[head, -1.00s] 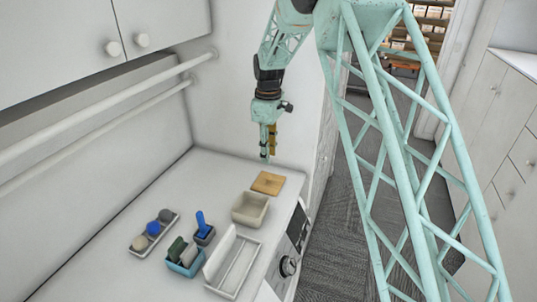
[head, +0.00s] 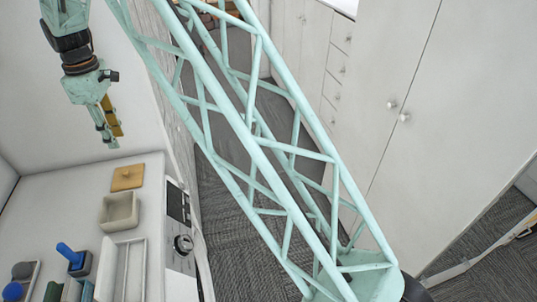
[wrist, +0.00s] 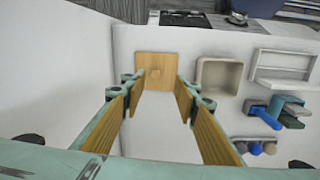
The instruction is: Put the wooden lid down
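The wooden lid (head: 127,178) is a flat square board that lies on the white counter, just beyond the beige open box. In the wrist view the lid (wrist: 172,62) shows a small round knob in its middle. My gripper (head: 112,142) is above the counter near the lid, pointing down. In the wrist view my gripper (wrist: 158,95) is open, with its wood-coloured finger pads well apart and nothing between them. The lid appears past the fingertips, apart from them.
The beige box (head: 120,224) stands open next to the lid. A white tray (wrist: 272,75), a blue-handled item in a grey holder (head: 79,262) and a teal container (wrist: 291,121) are close by. An appliance with a dial (head: 183,244) is at the counter's front.

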